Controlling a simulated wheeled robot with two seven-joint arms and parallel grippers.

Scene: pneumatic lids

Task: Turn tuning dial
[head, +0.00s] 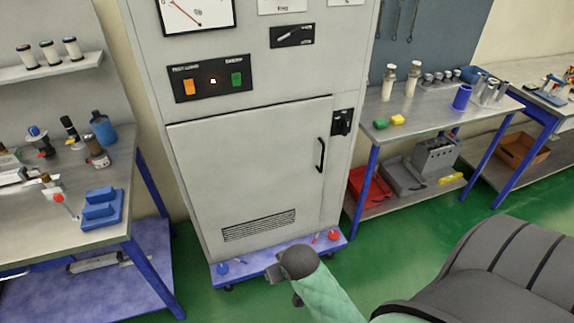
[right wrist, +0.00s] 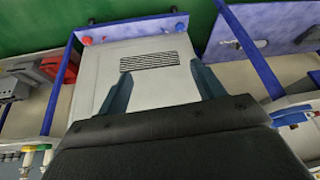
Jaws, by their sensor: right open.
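I cannot pick out a tuning dial for certain in either view. The grey cabinet (head: 255,170) stands in the middle of the head view. Its upper front has a gauge with a red needle (head: 197,12) and a black panel (head: 209,78) with an orange and a green switch. A small black fitting (head: 341,122) sits at its right edge, above a black door handle (head: 321,155). My right gripper (right wrist: 163,88) is open and empty in the right wrist view, its two fingers spread in front of the cabinet (right wrist: 150,82). My left gripper is not in view.
A workbench (head: 75,215) with bottles and blue blocks stands left. Another bench (head: 430,120) with a blue cup (head: 462,97) stands right, with red and grey bins below. Green floor (head: 420,225) is open in front. Part of my arm crosses the lower middle.

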